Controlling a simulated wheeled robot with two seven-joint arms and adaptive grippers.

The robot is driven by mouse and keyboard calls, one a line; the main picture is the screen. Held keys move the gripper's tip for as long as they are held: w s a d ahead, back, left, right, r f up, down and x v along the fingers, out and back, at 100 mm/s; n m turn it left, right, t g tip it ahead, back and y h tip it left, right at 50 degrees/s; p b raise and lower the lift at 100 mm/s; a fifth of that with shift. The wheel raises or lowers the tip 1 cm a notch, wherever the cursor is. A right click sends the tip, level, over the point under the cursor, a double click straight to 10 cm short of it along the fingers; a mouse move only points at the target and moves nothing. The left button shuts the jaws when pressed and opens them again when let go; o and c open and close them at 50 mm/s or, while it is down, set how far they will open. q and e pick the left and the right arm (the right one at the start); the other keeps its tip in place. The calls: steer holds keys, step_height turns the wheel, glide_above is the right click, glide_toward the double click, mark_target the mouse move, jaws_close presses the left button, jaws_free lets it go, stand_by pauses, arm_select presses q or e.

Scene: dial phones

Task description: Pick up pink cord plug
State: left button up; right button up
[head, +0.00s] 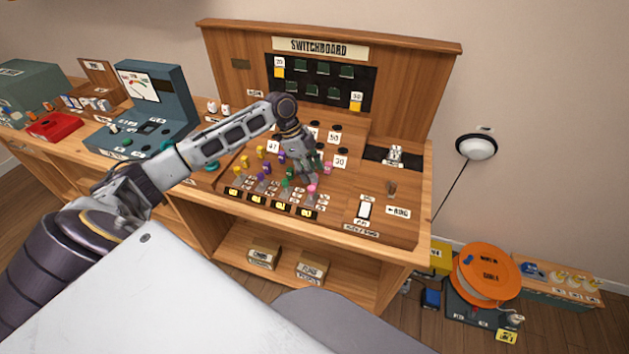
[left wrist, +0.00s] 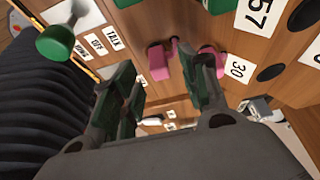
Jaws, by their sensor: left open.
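Two pink cord plugs stand on the switchboard desk (head: 405,232). In the left wrist view one pink plug (left wrist: 158,62) shows in the gap between my fingers, and the other pink plug (left wrist: 212,60) is partly behind the right-hand finger. In the head view one pink plug (head: 327,168) shows just right of my gripper; the other seems hidden by it. My left gripper (head: 312,175) points down over the plug rows, open and empty; its fingers also show in the left wrist view (left wrist: 160,80). My right gripper is not in view.
A pink-tipped key lever (head: 311,189) stands just in front of my gripper, and a green-tipped lever (left wrist: 55,42) shows beside it in the left wrist view. Yellow plugs (head: 245,160) and purple plugs stand to the left. Numbered jacks lie behind.

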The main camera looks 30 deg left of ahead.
arm_select(q)
steer(key=shift+x, duration=1.35)
steer(key=c, duration=1)
